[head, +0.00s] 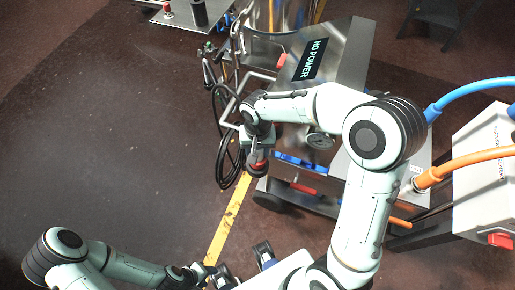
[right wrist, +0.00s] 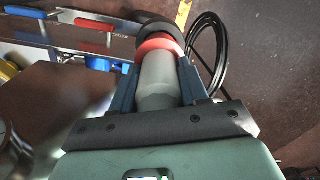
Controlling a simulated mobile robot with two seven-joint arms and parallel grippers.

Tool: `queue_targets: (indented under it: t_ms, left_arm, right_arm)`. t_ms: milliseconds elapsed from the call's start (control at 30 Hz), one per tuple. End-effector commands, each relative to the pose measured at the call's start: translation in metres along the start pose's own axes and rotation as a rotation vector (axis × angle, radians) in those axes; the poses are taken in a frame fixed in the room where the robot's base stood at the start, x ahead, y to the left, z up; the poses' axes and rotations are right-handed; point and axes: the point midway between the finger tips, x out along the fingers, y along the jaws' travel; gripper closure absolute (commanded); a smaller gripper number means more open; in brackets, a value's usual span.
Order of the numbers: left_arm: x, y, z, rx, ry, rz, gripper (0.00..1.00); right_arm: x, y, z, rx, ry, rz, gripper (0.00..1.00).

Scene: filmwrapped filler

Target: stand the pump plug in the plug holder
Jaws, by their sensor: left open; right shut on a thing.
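The pump plug (right wrist: 158,75), a grey cylinder with a red ring and a black end, is between the fingers of my right gripper (right wrist: 160,88). In the head view the plug (head: 257,168) hangs below the right gripper (head: 257,150), in front of the steel cart and above the floor. My left gripper (head: 243,263) is open and empty at the bottom, low over the floor. I cannot make out the plug holder for certain. A blue part (head: 300,162) sits on the cart's near edge, and blue also shows in the right wrist view (right wrist: 100,62).
The steel cart (head: 345,60) carries a "NO POWER" display (head: 311,60). Black cables (head: 222,150) hang at its left side. A blue hose (head: 465,93) and an orange hose (head: 465,163) run to the right, near a white box (head: 485,170). The floor at left is clear.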

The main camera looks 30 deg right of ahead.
Motion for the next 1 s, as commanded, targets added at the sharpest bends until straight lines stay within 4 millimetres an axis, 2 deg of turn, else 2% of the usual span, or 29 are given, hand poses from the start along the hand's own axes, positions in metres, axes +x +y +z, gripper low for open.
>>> queue_targets:
  t_ms: [1000]
  left_arm:
    - [0.021,-0.008,0.003,-0.003,-0.008,-0.003,0.49]
  right_arm:
    - [0.026,0.0,-0.001,-0.001,0.001,-0.001,1.0]
